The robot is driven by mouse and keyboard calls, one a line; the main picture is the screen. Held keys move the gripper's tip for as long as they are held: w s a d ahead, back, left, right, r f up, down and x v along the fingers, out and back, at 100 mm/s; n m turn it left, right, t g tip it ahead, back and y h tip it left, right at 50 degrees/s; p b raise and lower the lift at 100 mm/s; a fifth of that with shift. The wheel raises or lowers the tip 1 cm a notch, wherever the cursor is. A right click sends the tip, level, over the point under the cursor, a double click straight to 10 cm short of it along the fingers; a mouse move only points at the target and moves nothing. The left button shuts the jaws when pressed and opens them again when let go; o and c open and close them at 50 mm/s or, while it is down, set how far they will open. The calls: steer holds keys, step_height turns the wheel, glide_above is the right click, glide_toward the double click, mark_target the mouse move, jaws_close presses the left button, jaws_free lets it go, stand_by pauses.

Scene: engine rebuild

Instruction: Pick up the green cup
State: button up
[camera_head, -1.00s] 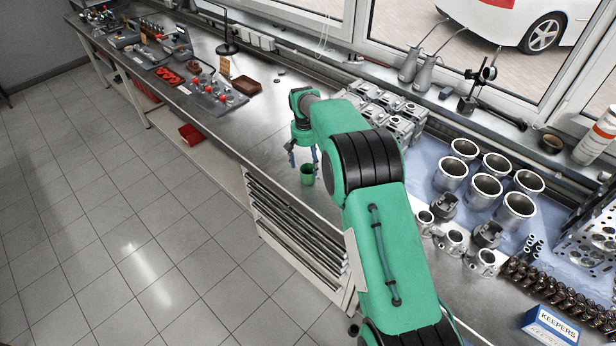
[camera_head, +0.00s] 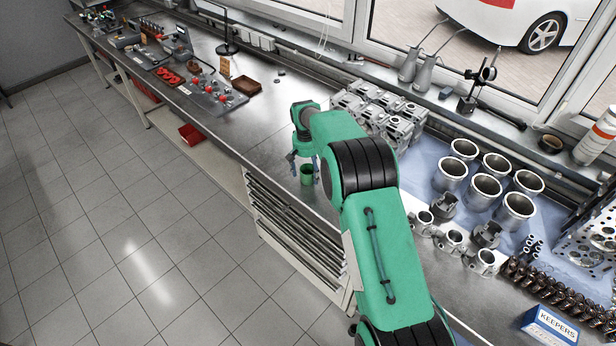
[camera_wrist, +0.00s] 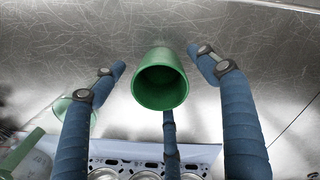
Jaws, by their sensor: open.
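The green cup (camera_head: 307,176) stands upright on the steel bench top near its front edge. In the wrist view the cup (camera_wrist: 160,84) shows its open mouth towards the camera, in the space between my fingers. My gripper (camera_head: 303,161) is just above and around the cup's upper part in the head view. In the wrist view my gripper (camera_wrist: 160,62) has its blue fingers spread, one on each side of the cup and one below it in the picture. Gaps show between the side fingers and the cup, so it is not gripped.
Metal engine castings (camera_head: 385,110) stand behind my gripper on the bench. Cylinder liners (camera_head: 483,188) and pistons stand to the right on a blue cloth. A brown tray (camera_head: 246,85) lies farther left. The steel surface (camera_head: 262,125) left of the cup is clear.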

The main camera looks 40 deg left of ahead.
steer(key=shift+f, duration=0.45)
steer(key=c, duration=1.3)
